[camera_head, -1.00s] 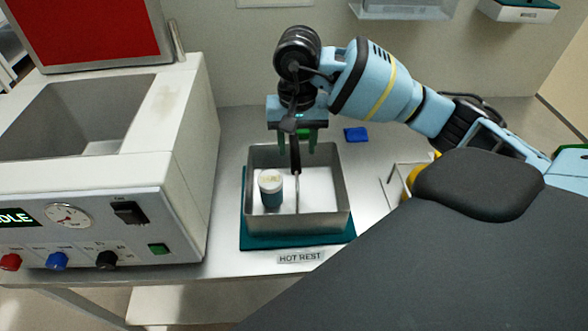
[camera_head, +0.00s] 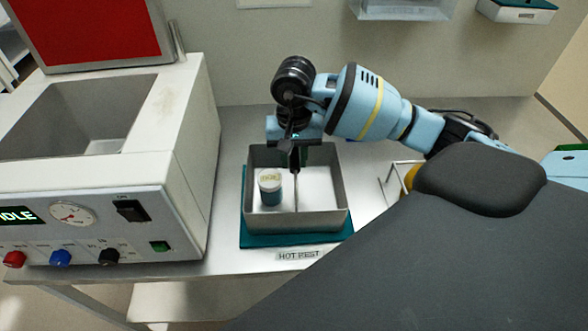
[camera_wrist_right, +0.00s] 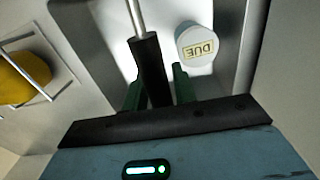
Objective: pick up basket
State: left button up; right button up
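The basket (camera_head: 325,218) is a grey metal open box with an upright centre handle ending in a black grip (camera_wrist_right: 150,65). It stands on a teal mat (camera_head: 290,240) marked HOT REST. A jar with a white lid (camera_head: 270,187) is inside it, left of the handle; its lid reads DUE in the right wrist view (camera_wrist_right: 194,44). My right gripper (camera_wrist_right: 160,88) is above the basket, its green fingers apart on either side of the black grip. They look open, with a gap on the right. In the head view the fingertips are mostly hidden. My left gripper is not in view.
A white machine (camera_head: 110,220) with an open well, knobs and an IDLE display stands close on the left. A wire holder with a yellow item (camera_head: 411,176) is on the table to the right, partly hidden by my body. The wall is behind.

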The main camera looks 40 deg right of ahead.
grip_shut()
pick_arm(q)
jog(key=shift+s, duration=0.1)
pick_arm(e)
jog(key=shift+r, duration=0.15)
